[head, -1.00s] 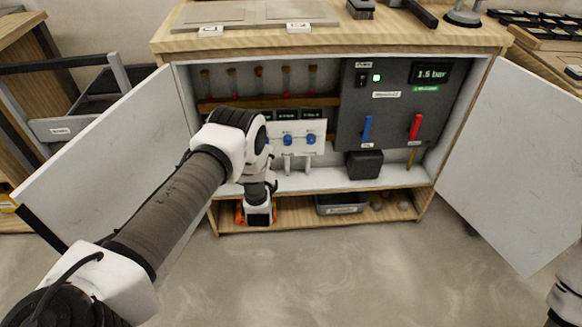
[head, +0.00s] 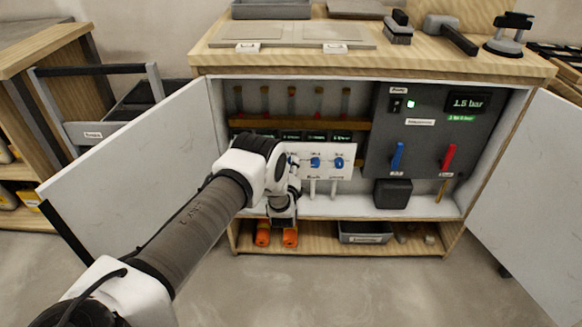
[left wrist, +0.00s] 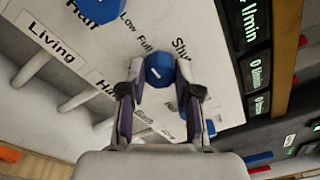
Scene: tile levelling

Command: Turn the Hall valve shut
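The white valve panel (head: 343,174) is inside the open cabinet and carries a row of blue knobs. My left gripper (left wrist: 160,75) reaches it, and one finger is on each side of a blue knob (left wrist: 158,68). The fingertips look closed against its sides. The label by this knob (left wrist: 100,84) begins "Ha"; a finger hides the rest. "Low", "Full" and part of "Shut" are printed around it. A knob by the "Living" label (left wrist: 42,37) is at the upper left. In the head view my left arm hides the gripped knob. My right gripper is out of view.
A grey control box (head: 425,135) with a 1.5 bar display, a blue lever (head: 397,157) and a red lever (head: 449,158) is right of the panel. Cabinet doors stand open on the left (head: 130,165) and right (head: 530,200). Flow displays (left wrist: 252,70) adjoin the panel.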

